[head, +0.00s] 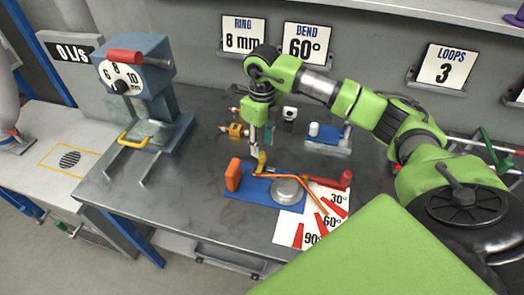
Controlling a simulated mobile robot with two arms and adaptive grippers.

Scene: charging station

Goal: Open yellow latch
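A small yellow latch (262,158) stands upright on the blue plate of the bending fixture (257,190), just left of its round grey disc (287,191). My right gripper (260,148) points down right above the latch, with its two fingers apart. The fingertips are close to the latch's top; I cannot tell whether they touch it. An orange rod (303,180) runs across the fixture, with an orange block (233,175) at its left and a red-ended handle (345,180) at its right. My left gripper is out of view.
A blue machine (150,85) with a dial and a yellow-edged guard (133,140) stands at the left. Small yellow-and-red parts (235,129) and a white cylinder on a stand (328,137) are behind the fixture. The dark table (190,195) is clear at front left.

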